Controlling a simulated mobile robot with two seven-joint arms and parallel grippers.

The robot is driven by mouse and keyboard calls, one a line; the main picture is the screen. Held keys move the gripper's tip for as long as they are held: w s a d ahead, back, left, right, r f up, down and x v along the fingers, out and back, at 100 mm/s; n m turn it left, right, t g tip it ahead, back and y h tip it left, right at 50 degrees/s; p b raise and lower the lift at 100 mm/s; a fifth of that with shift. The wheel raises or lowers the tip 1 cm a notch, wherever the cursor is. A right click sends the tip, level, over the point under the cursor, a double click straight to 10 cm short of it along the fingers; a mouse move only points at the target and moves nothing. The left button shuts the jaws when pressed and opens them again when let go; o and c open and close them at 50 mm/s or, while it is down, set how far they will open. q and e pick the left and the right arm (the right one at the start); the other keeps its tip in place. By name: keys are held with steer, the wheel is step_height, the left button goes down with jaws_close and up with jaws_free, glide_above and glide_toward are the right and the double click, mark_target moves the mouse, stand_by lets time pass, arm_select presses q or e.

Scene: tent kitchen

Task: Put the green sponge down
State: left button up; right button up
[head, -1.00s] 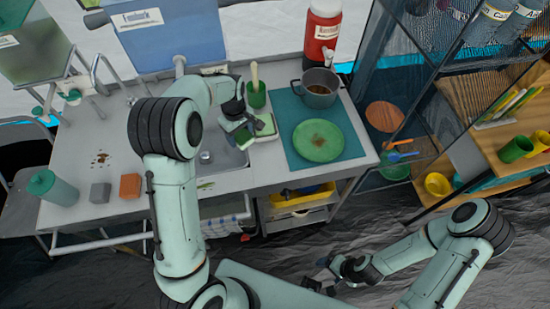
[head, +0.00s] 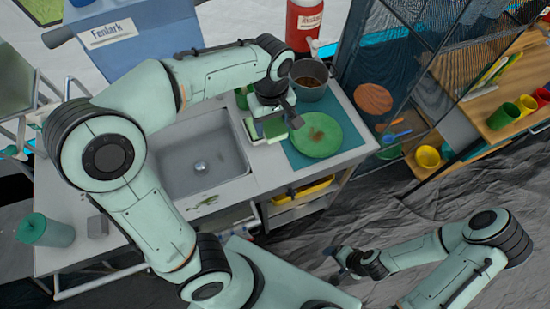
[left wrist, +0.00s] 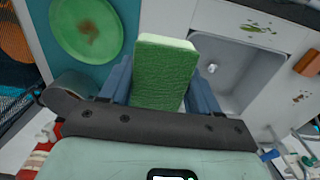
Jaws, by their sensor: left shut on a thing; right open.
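My left gripper (head: 277,118) is shut on the green sponge (left wrist: 165,75). In the left wrist view the sponge stands between the two blue fingers, with its pale side along the top edge. In the head view the sponge (head: 274,129) is partly hidden by the gripper, over the counter between the sink and the green plate. I cannot tell whether it touches the surface below. My right gripper (head: 342,264) is open and empty, low over the dark floor, away from the counter.
The sink (head: 203,165) lies left of the sponge. The green plate (head: 318,135) with a brown stain rests on a teal mat (head: 340,105) to the right. A pot (head: 309,80) stands behind it. A teal-lidded container (head: 45,230) and grey block (head: 97,226) are at the left.

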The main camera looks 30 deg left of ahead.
mark_target(273, 164)
arm_select(q)
step_height(273, 164, down, 19)
steer(key=shift+d+f+b, duration=0.1)
steer(key=shift+f+b, duration=0.1)
steer(key=shift+b, duration=0.85)
arm_select(e)
steer(key=s+f, duration=0.3)
arm_select(q)
steer(key=shift+f, duration=0.15)
arm_select(e)
steer(key=shift+f, duration=0.1)
